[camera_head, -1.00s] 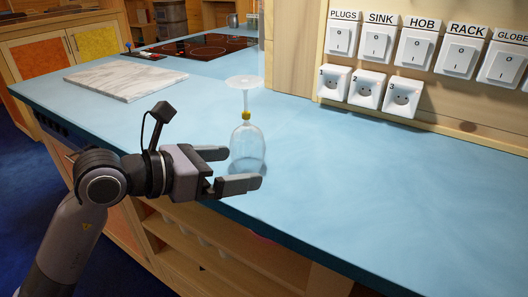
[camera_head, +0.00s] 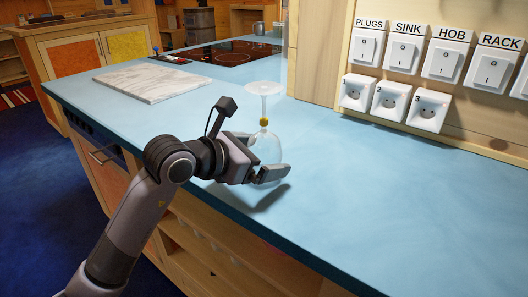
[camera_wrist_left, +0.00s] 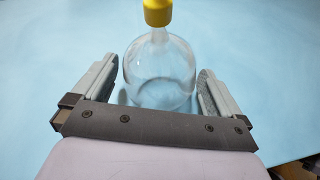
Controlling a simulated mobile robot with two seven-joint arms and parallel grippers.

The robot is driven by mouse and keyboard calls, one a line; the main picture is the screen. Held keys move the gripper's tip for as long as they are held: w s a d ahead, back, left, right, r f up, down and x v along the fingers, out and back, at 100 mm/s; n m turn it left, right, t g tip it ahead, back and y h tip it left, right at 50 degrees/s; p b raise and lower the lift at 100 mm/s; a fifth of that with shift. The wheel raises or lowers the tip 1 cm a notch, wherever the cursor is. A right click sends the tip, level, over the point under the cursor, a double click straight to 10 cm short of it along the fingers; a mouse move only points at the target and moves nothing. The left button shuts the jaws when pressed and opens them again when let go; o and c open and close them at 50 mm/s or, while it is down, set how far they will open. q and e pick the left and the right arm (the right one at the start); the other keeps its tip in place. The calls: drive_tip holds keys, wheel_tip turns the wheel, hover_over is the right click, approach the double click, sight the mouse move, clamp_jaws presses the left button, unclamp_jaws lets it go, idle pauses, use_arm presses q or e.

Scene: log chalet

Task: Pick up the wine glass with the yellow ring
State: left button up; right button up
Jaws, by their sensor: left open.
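The wine glass (camera_head: 264,140) stands upside down on the blue counter, with its foot on top and a yellow ring (camera_head: 264,121) on its stem. My left gripper (camera_head: 263,157) is open, and its fingers reach to either side of the bowl. In the left wrist view the clear bowl (camera_wrist_left: 160,72) lies between the two finger tips (camera_wrist_left: 160,88), with a gap on each side. The yellow ring (camera_wrist_left: 158,12) shows at the top edge of that view. My right gripper is not in view.
The blue counter (camera_head: 400,200) is clear to the right of the glass. A marble board (camera_head: 155,82) lies at the back left, with a black hob (camera_head: 225,52) behind it. A wall panel with switches and sockets (camera_head: 390,102) stands at the back right.

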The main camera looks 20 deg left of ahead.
use_arm(q)
drive_tip(key=shift+d, duration=0.1)
drive_tip(key=c, duration=0.7)
